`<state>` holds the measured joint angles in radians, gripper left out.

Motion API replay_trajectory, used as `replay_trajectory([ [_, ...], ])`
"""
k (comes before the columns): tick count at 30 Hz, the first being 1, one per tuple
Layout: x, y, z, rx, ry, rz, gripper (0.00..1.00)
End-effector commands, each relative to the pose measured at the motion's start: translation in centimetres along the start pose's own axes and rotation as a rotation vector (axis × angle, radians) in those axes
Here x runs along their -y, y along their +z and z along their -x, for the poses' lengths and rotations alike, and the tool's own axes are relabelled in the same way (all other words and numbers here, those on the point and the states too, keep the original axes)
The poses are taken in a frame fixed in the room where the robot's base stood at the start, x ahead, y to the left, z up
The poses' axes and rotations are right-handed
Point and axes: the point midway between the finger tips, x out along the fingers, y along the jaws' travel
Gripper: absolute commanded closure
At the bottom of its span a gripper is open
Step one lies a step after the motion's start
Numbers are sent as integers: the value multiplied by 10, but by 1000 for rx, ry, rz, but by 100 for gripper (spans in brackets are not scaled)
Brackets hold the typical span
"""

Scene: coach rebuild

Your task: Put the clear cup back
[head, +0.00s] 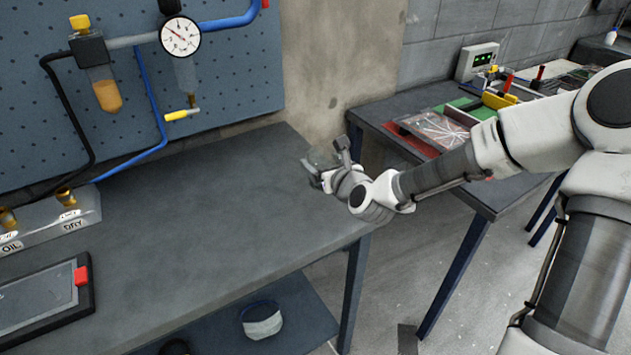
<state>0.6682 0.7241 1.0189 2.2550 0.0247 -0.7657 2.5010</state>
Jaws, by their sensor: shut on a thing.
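My gripper (325,162) is small in the head view, above the right back corner of the grey workbench (215,215). It is shut on the clear cup (321,156), a faint see-through shape between the fingers. The cup's outline is hard to make out, and so is its tilt. On the blue pegboard, a filter unit with a yellow top holds an amber cup (106,95). To its right, below the round gauge (180,37), hangs a greyish part (185,74) with a yellow-tipped valve.
The middle of the workbench is bare. A block labelled OIL and DRY (50,222) and a dark tablet-like panel (45,297) lie at the left. A second table (390,130) with parts stands right, across a gap. A white, blue-edged item (262,322) is on the lower shelf.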

Motion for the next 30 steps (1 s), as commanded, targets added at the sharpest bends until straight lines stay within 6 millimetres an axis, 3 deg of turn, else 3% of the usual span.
replay_trajectory([
  [9,-13,-10,-17,-1,0,-1,77],
  [17,-14,-44,-27,-2,1,0,77],
  [29,-13,-50,-29,0,0,-1,77],
  [30,-13,-49,-28,0,0,0,11],
])
